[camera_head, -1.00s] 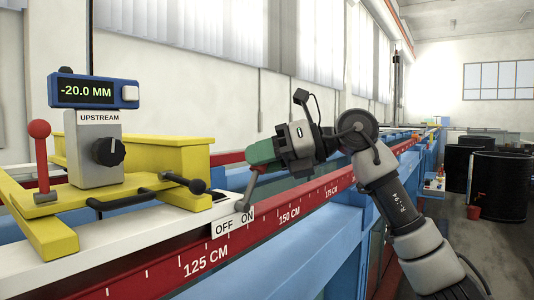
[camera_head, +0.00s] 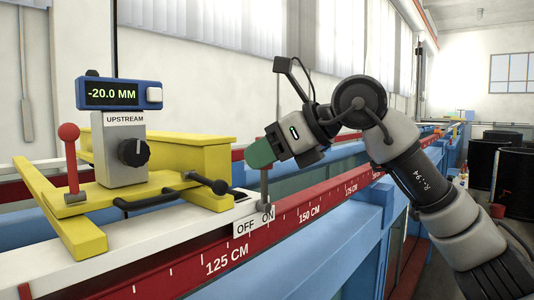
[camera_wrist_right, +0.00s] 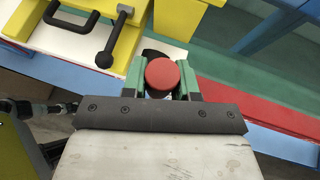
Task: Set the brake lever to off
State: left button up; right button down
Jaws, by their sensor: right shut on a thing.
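The brake lever is a thin grey lever (camera_head: 264,186) on the white plate at the flume's rim. It stands about upright in the head view, behind the OFF/ON label (camera_head: 254,220) and nearer its ON end. Its red knob (camera_wrist_right: 163,73) shows between the green fingers in the right wrist view. My right gripper (camera_head: 262,153), with green fingertips, is shut on this knob and hides it in the head view. The gripper also shows in the wrist view (camera_wrist_right: 165,85). My left gripper is not in view.
A yellow carriage (camera_head: 180,155) with a grey UPSTREAM box (camera_head: 124,152), a display (camera_head: 118,94) reading -20.0 MM and another red-knobbed lever (camera_head: 70,160) stands left. A black handle (camera_head: 208,184) reaches close to the brake lever. The red scale rail (camera_head: 285,220) runs along the flume.

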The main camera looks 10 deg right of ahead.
jog(key=shift+r, duration=0.1)
dwell(0.3)
jog(key=c, duration=0.9)
grip_release()
jog(key=shift+o, duration=0.2)
jog(key=b+v, duration=0.3)
jog(key=v, duration=0.8)
jog(key=shift+a, duration=0.1)
